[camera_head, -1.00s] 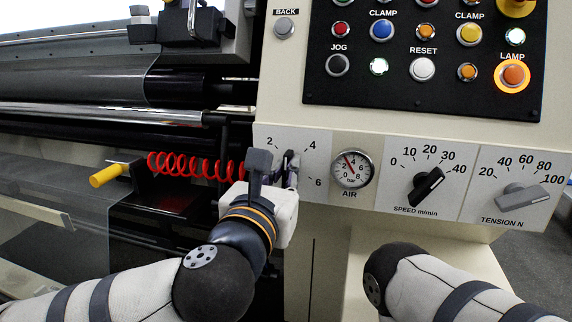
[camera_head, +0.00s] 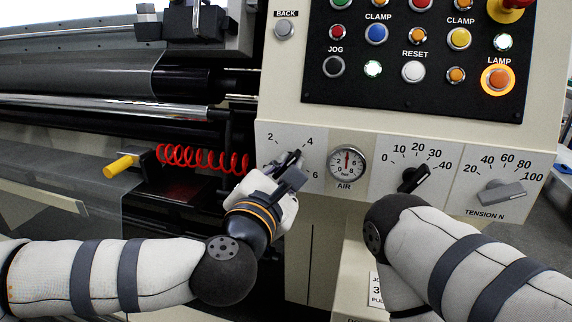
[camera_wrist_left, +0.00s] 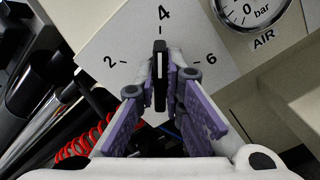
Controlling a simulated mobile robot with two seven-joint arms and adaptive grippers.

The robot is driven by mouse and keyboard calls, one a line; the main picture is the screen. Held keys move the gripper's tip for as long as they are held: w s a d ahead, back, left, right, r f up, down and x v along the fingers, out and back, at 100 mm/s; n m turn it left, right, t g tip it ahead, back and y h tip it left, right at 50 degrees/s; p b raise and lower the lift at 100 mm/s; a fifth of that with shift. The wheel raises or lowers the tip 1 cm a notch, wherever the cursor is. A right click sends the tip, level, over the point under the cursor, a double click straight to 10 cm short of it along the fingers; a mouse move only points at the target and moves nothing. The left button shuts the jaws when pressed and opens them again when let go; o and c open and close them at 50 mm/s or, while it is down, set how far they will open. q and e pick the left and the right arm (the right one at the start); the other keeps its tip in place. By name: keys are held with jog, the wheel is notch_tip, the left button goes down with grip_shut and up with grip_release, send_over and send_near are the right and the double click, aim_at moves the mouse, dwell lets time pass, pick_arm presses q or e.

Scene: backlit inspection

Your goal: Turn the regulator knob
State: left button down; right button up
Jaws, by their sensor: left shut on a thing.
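The regulator knob (camera_wrist_left: 160,62) is black with a white line and sits on a pale plate (camera_wrist_left: 125,40) marked 2, 4, 6. In the left wrist view its line points toward the 4. My left gripper (camera_wrist_left: 160,85) has its purple-padded fingers closed on both sides of the knob. In the head view the left gripper (camera_head: 291,165) is tilted at the plate and hides most of the knob. The AIR gauge (camera_head: 347,164) is right of the plate, its needle pointing about straight up. My right arm is at lower right; its gripper is out of view.
The black SPEED knob (camera_head: 412,180) and grey TENSION knob (camera_head: 502,193) are to the right. The button panel (camera_head: 420,85) is above. A red coiled hose (camera_head: 200,158) and a yellow handle (camera_head: 121,166) are left of the gripper, below dark rollers (camera_head: 180,85).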

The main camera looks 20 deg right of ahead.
pick_arm(q)
jog(key=shift+f, duration=0.1)
dwell(0.3)
jog(key=c, duration=1.7)
grip_release()
jog(key=v, duration=1.2)
